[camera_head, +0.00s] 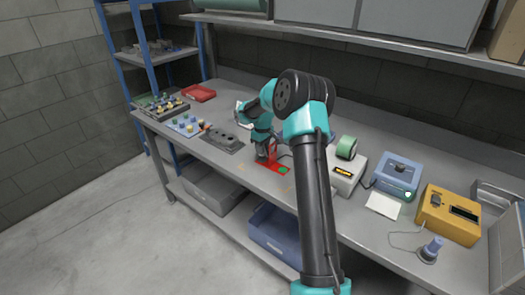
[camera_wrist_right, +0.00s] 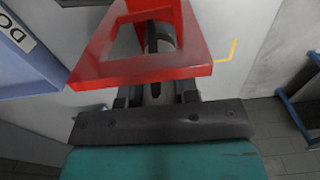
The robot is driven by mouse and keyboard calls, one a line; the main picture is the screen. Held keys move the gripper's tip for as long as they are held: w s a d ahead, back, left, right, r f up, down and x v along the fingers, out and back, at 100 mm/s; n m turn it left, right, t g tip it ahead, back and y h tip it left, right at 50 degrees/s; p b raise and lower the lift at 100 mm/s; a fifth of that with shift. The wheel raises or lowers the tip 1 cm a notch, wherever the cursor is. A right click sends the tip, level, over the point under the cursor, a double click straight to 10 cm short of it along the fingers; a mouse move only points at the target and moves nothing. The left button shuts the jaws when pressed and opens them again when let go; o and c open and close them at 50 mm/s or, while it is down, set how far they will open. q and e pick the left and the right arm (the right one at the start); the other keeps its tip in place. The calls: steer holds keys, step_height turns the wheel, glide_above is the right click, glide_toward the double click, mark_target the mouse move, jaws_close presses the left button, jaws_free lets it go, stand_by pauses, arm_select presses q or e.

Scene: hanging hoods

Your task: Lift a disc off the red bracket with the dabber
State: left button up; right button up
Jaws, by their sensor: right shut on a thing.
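The red bracket (camera_head: 273,162) stands on the bench, partly hidden by my right gripper. A green disc (camera_head: 284,170) lies on its low right end. My right gripper (camera_head: 262,155) is at the bracket, pointing down. In the right wrist view, the fingers (camera_wrist_right: 158,97) are shut on a grey and dark rod-like thing, which I take to be the dabber (camera_wrist_right: 158,40). The dabber's tip is hidden. My left gripper is out of view.
A grey plate with round recesses (camera_head: 222,139) lies left of the bracket. A white box with a green roll (camera_head: 346,147) stands to the right, beyond my arm. Further right are a blue box (camera_head: 397,175) and a yellow device (camera_head: 448,214). A red tray (camera_head: 198,92) sits back left.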

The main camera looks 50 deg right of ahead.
steer(key=shift+r, duration=2.6)
